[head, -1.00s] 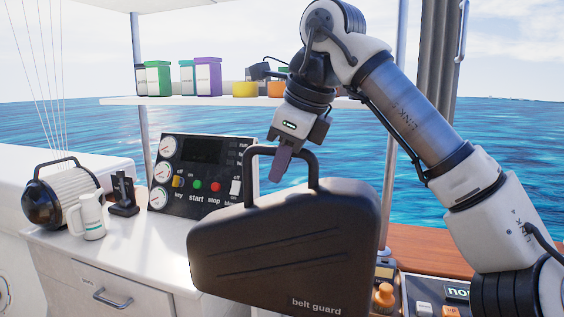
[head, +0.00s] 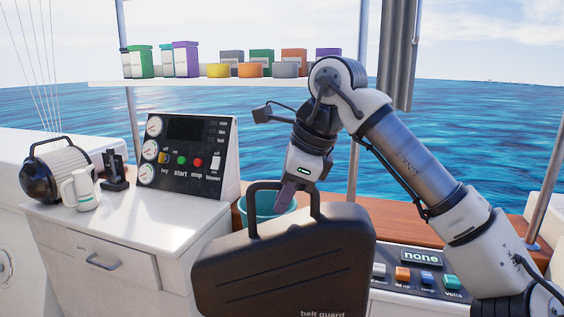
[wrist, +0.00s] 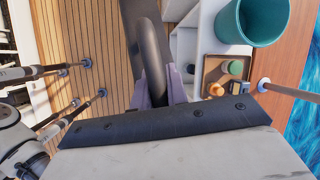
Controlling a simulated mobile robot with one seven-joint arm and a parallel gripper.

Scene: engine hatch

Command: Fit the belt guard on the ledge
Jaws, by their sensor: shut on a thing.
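The belt guard (head: 285,265) is a large dark-grey case shape with a loop handle on top and its name printed low on its face. My gripper (head: 293,195) is shut on the handle and holds the guard upright in front of the counter. In the wrist view, the dark handle (wrist: 151,60) runs between the fingers of my gripper (wrist: 160,92). The guard's lower part is cut off by the head view's bottom edge. I cannot make out the ledge in these views.
A control panel (head: 185,155) stands on the white counter (head: 130,228) with a mug (head: 80,190) and a lantern-like cylinder (head: 55,170). A teal bucket (head: 268,204) is behind the guard, also in the wrist view (wrist: 250,22). A shelf (head: 225,82) holds boxes and cans. A button box (head: 420,270) sits right.

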